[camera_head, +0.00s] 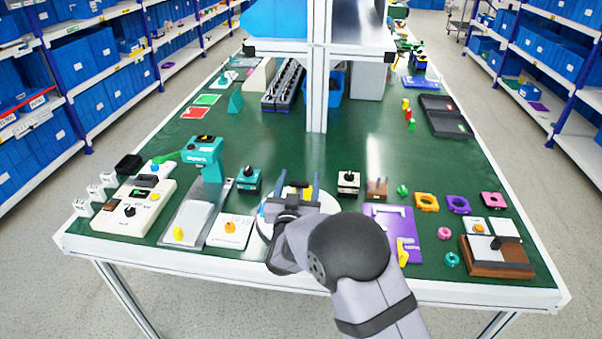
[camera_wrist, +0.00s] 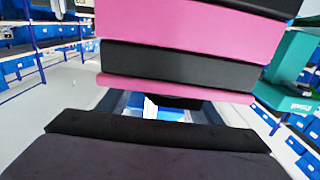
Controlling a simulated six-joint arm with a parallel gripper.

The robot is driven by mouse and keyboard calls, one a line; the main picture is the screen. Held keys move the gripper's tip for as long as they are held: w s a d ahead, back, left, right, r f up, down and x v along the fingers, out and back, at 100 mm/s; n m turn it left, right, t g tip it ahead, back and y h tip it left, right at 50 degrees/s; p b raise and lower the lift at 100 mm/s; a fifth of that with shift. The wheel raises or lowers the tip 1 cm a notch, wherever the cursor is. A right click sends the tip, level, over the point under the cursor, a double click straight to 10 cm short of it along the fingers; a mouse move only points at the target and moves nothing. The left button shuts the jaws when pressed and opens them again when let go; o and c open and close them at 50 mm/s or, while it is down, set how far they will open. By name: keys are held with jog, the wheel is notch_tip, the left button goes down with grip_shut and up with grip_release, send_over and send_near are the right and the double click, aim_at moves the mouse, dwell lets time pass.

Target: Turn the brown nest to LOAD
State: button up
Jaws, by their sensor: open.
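My gripper (camera_head: 294,193) is open over a white round plate (camera_head: 329,203) near the front middle of the table. My arm and gripper cover most of this plate. Small blue, yellow and dark parts show around the fingers, but I cannot tell which belong to the plate. No brown nest can be made out there, and no LOAD mark is readable. In the wrist view, a pink and black layered body (camera_wrist: 185,50) fills the upper middle, very close to the camera. A dark bar crosses the lower part. Contact with anything cannot be told.
A white control box (camera_head: 150,200) with a knob stands at left. A teal press (camera_head: 208,165) stands beside it. Right of my gripper are a white switch block (camera_head: 348,183), a small brown block (camera_head: 377,188), a purple board (camera_head: 380,215) and a brown-based lever box (camera_head: 500,262).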

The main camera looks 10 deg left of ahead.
jog(key=shift+w, duration=1.4)
grip_shut()
